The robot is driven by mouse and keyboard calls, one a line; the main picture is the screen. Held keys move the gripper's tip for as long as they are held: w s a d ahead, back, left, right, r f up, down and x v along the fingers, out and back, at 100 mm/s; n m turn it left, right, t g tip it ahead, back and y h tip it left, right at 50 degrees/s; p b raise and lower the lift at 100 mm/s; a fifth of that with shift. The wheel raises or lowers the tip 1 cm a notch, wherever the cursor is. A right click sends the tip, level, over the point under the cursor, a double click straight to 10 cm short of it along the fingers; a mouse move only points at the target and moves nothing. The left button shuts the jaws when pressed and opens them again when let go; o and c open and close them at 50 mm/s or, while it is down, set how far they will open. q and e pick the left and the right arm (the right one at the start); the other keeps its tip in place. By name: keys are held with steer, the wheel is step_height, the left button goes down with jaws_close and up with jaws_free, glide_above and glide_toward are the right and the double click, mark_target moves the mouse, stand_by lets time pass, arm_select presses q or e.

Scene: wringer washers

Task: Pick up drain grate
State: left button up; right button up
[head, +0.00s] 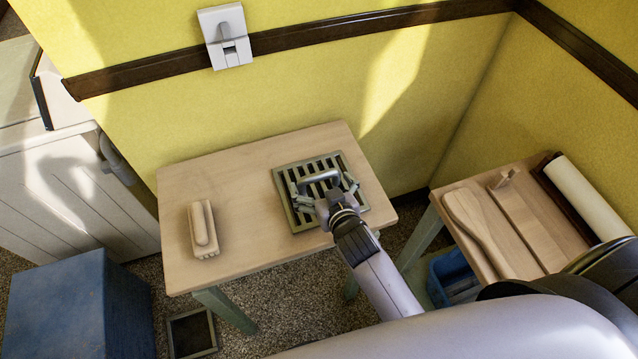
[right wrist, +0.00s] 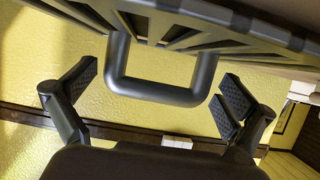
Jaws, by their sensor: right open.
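The drain grate (head: 282,178) is a square, dark, slatted metal plate lying on the small wooden table (head: 225,180). A grey bar handle stands up from it and shows large in the right wrist view (right wrist: 160,98). My right gripper (head: 324,190) is over the grate. In the right wrist view its two padded fingers (right wrist: 160,95) are apart, one on each side of the handle, with clear gaps. Neither finger visibly touches the handle. My left gripper is not in view.
A wooden brush (head: 202,230) lies on the table's left part. A second table at right holds a wooden paddle (head: 470,222), a board (head: 525,220) and a white roller (head: 590,200). A blue box (head: 80,310) stands at lower left. The yellow wall is close behind.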

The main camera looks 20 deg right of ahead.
steer(key=shift+x, duration=0.9)
steer(key=shift+s, duration=0.1)
steer(key=c, duration=1.2)
steer(key=shift+r, duration=0.1)
steer(key=shift+c, duration=0.5)
